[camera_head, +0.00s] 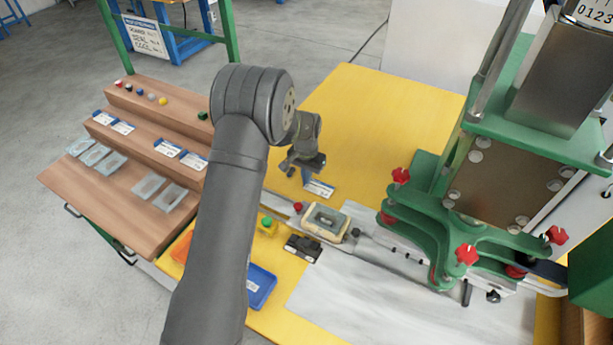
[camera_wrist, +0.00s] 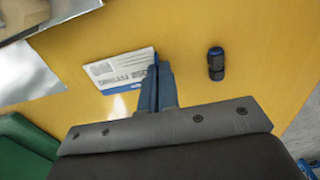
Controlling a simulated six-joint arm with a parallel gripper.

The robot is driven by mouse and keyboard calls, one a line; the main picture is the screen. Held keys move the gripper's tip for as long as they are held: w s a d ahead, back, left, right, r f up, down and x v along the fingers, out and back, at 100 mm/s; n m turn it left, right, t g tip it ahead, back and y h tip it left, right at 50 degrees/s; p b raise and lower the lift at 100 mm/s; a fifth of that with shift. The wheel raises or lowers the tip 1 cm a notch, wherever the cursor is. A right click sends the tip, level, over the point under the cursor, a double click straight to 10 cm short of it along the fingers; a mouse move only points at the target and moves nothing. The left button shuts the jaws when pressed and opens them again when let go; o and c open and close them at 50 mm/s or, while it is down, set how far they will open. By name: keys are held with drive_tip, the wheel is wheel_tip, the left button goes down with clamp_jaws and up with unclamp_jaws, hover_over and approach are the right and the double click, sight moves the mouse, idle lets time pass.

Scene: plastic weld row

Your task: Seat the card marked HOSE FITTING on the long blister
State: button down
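My gripper (camera_head: 306,172) is above the yellow table, behind the cream nest. In the wrist view its blue fingers (camera_wrist: 158,85) are close together at the edge of a white card with a blue band (camera_wrist: 122,70). The card also shows just below the fingers in the head view (camera_head: 320,188); it appears gripped by one edge. Its print is tilted and too small to read surely. The cream nest (camera_head: 312,231) holds a clear blister (camera_head: 326,221), and the card is apart from it. I cannot tell surely whether this blister is the long one.
A green press (camera_head: 425,210) with red knobs stands right of the nest. A black device (camera_head: 303,248) and blue bin (camera_head: 261,285) lie in front. A wooden rack (camera_head: 150,125) at left holds cards and blisters. A black cylindrical part (camera_wrist: 216,64) lies on the yellow surface.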

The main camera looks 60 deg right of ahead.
drive_tip(key=shift+r, duration=2.2)
drive_tip(key=s+a+r, duration=0.2)
drive_tip(key=a, duration=0.2)
drive_tip(key=s+a+r, duration=0.2)
drive_tip(key=s+a, duration=0.1)
drive_tip(key=a, duration=0.1)
drive_tip(key=s+a+r, duration=0.3)
drive_tip(key=a, duration=0.1)
drive_tip(key=shift+s+a, duration=0.1)
drive_tip(key=shift+a, duration=0.2)
hover_over(311, 212)
drive_tip(key=shift+f, duration=2.35)
drive_tip(key=shift+f, duration=0.7)
